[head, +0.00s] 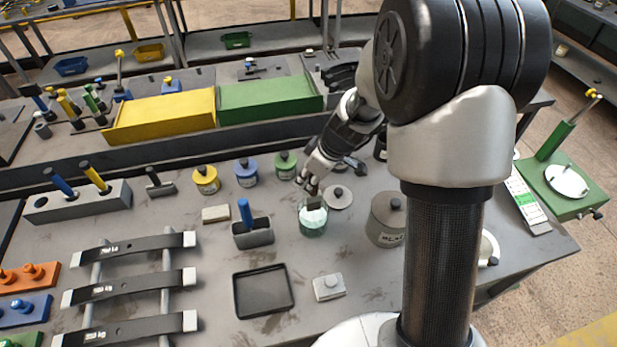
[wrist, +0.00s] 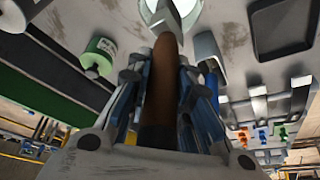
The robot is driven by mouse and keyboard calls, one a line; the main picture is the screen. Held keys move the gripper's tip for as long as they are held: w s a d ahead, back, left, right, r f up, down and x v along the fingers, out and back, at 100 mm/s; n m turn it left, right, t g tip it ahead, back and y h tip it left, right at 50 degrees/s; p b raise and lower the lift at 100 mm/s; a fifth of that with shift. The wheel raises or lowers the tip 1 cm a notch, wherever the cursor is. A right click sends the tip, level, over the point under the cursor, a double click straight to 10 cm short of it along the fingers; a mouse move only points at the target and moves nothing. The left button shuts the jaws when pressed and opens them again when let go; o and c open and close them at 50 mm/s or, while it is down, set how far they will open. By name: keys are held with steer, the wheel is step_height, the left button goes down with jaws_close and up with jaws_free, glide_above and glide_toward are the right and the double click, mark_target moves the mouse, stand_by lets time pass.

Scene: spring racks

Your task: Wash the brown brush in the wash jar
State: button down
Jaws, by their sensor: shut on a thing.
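The wash jar (head: 314,222) is a clear glass jar with pale green liquid, open at the top, in the middle of the bench. My gripper (head: 317,180) is just above its mouth, shut on the brown brush. In the wrist view the brush's brown handle (wrist: 160,90) lies between the fingers (wrist: 163,80), and its pale metal end (wrist: 172,15) points at the bright round jar mouth (wrist: 185,8). In the head view the brush's pale end (head: 314,203) is at the jar's mouth. How deep the tip reaches is hidden.
A round knobbed lid (head: 340,197) lies right of the jar, and a large grey canister (head: 387,220) stands further right. A grey holder (head: 253,237) with a blue handle is at the left. Yellow (head: 206,181), blue (head: 246,173) and green (head: 286,166) pots stand behind.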

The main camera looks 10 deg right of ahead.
mark_target(308, 199)
steer(key=shift+f+b, duration=4.25)
steer(key=shift+b, duration=0.7)
steer(key=shift+w, duration=0.15)
